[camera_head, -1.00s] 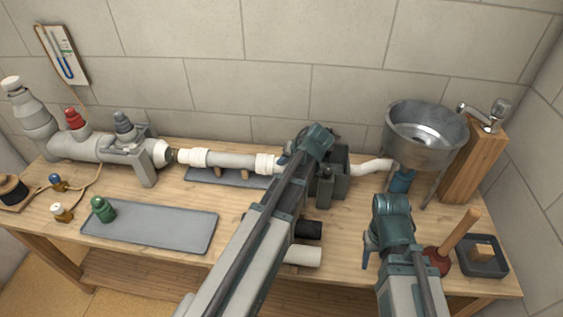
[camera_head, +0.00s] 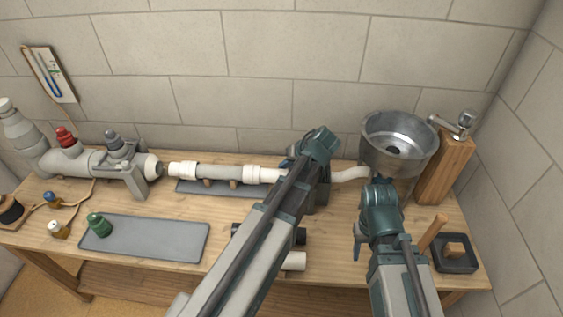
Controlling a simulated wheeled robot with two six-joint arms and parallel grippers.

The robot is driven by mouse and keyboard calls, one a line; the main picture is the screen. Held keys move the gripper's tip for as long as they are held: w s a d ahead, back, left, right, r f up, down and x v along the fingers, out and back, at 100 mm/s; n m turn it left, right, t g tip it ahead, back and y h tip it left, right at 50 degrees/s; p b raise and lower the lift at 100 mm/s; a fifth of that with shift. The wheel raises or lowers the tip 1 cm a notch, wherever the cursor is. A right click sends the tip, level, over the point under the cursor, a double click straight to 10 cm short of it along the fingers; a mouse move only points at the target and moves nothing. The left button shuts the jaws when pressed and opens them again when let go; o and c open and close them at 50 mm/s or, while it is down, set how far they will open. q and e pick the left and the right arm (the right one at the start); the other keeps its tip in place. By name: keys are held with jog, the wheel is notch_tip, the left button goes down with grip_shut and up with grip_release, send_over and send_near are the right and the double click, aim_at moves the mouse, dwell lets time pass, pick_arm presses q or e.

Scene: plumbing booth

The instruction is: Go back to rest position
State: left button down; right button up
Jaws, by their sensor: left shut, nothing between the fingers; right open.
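My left arm crosses the middle of the camera_head view, with its wrist bend over the bench near the pipe's right part. My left gripper (camera_head: 291,160) shows only partly behind that wrist, shut and apparently empty. My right arm rises from the lower right, its wrist in front of the metal basin (camera_head: 398,146). My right gripper (camera_head: 361,238) is mostly hidden behind the wrist; a little of it shows at the left side, and it is open. Whether either gripper touches anything is hidden.
A pipe run (camera_head: 222,172) lies along the bench's back. A grey mat (camera_head: 150,240) with a green fitting (camera_head: 99,225) lies left. A wooden post (camera_head: 445,170) with a tap, a plunger handle (camera_head: 433,234) and a black tray (camera_head: 471,265) stand right. Bare bench shows at centre left.

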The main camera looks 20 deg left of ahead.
pick_arm(q)
jog(key=shift+d+r, duration=0.1)
jog(key=shift+r, duration=0.05)
jog(key=s+d+f+m+g+h, duration=0.3)
jog(key=s+d+m, duration=0.5)
jog(key=s+d, duration=0.9)
jog(key=s+f+h, duration=0.1)
jog(key=s+h, duration=0.1)
jog(key=shift+d+f+h, duration=0.15)
jog(key=shift+d+h, duration=0.15)
jog(key=shift+d, duration=0.1)
dwell(1.4)
